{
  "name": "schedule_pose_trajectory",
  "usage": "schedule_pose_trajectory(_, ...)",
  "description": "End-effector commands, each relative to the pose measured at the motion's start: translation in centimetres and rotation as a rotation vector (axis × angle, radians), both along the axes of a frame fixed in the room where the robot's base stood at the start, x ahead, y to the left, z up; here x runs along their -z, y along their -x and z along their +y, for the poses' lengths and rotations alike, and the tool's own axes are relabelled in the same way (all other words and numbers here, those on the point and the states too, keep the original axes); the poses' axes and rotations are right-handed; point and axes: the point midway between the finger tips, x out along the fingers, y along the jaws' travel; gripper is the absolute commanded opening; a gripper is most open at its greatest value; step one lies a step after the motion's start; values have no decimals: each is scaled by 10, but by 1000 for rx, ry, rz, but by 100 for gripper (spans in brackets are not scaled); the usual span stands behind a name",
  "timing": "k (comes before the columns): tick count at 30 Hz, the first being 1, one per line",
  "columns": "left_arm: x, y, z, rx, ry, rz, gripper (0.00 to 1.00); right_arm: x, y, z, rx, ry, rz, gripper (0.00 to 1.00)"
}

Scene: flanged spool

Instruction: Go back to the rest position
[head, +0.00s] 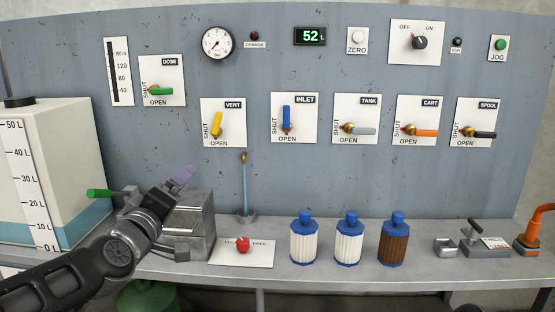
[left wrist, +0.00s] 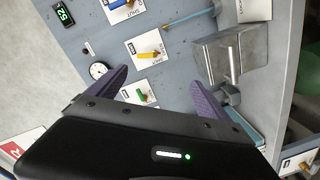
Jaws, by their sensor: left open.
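My left gripper (head: 181,177) is at the left of the bench in the head view, raised in front of the grey panel, beside and above a grey metal block (head: 193,225). Its purple fingers are spread in the left wrist view (left wrist: 155,80), with nothing held between them. The yellow VENT lever (head: 216,125) and the green DOSE lever (head: 160,91) are on the panel, clear of the fingers. My right gripper is not in view.
A tank with a litre scale (head: 60,150) stands at the far left. A red knob (head: 243,245) on a white plate and three blue-capped cartridges (head: 348,240) stand on the bench. A thin blue rod (head: 245,190) rises behind. An orange-handled device (head: 530,240) sits at right.

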Motion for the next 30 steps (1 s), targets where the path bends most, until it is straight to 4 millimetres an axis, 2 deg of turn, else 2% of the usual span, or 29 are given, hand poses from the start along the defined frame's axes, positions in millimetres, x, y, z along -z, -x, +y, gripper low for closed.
schedule_pose_trajectory(5,57,-10,-17,41,-109,93,90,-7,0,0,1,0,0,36)
schedule_pose_trajectory(8,98,-12,-28,75,-177,158,90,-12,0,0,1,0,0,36)
schedule_pose_trajectory(11,149,-11,-40,123,-254,243,90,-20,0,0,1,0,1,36)
schedule_pose_trajectory(14,219,2,-57,199,-343,364,90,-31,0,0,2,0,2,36)
schedule_pose_trajectory(15,250,12,-64,238,-378,418,90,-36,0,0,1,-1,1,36)
schedule_pose_trajectory(17,295,31,-73,301,-423,499,90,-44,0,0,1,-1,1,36)
schedule_pose_trajectory(18,324,47,-80,344,-449,553,90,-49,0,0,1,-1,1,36)
schedule_pose_trajectory(20,364,75,-89,413,-479,635,90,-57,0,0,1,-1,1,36)
schedule_pose_trajectory(21,389,97,-94,459,-494,688,90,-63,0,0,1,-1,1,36)
schedule_pose_trajectory(23,422,133,-103,530,-506,769,90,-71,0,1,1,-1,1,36)
schedule_pose_trajectory(24,442,159,-108,577,-508,824,90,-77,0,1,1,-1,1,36)
schedule_pose_trajectory(27,478,223,-120,680,-492,948,90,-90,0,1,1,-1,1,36)
schedule_pose_trajectory(30,499,276,-129,752,-458,1053,90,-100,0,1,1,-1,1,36)
